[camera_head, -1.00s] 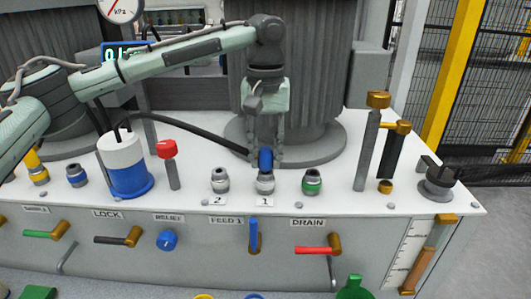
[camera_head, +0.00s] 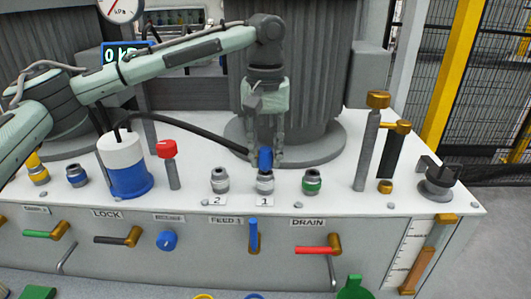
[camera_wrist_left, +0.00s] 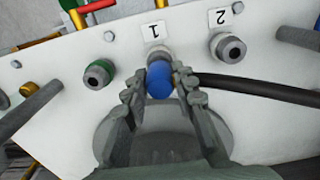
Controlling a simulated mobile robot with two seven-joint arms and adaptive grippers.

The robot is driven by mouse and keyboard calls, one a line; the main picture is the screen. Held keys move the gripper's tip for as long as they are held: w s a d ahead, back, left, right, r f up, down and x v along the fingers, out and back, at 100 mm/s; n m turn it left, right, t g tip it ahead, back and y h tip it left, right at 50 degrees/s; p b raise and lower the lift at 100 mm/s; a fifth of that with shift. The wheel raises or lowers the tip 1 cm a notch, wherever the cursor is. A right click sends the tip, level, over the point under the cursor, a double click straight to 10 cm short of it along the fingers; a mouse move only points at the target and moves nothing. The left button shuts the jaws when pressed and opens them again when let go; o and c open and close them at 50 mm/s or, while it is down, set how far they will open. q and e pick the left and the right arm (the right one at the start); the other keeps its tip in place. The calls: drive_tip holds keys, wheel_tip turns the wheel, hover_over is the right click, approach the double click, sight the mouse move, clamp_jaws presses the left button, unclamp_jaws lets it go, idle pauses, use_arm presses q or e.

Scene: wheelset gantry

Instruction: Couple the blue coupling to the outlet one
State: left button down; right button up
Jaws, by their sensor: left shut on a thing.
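The blue coupling (camera_head: 265,158) is held upright in my left gripper (camera_head: 266,160), whose fingers stand on either side of it. A black hose runs from it to the left in the head view. It stands directly over the outlet marked 1 (camera_head: 265,182); whether it is seated there I cannot tell. In the left wrist view the blue coupling (camera_wrist_left: 159,80) sits between the fingertips, right by outlet 1 (camera_wrist_left: 158,53), partly covering it. Outlet 2 (camera_head: 220,180) is a bare grey fitting to the left. My right gripper is not in view.
A green-ringed fitting (camera_head: 312,182) stands to the right of outlet 1. A red-capped post (camera_head: 168,165) and a white-and-blue canister (camera_head: 124,165) stand to the left. Tall brass-topped posts (camera_head: 372,140) rise to the right. Coloured valve handles line the front panel.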

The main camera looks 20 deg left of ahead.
sight(265, 149)
use_arm(q)
drive_tip(key=shift+f, duration=0.45)
idle(0.4)
drive_tip(key=c, duration=1.2)
unclamp_jaws()
drive_tip(key=shift+o, duration=0.2)
wheel_tip(265, 149, up, 12)
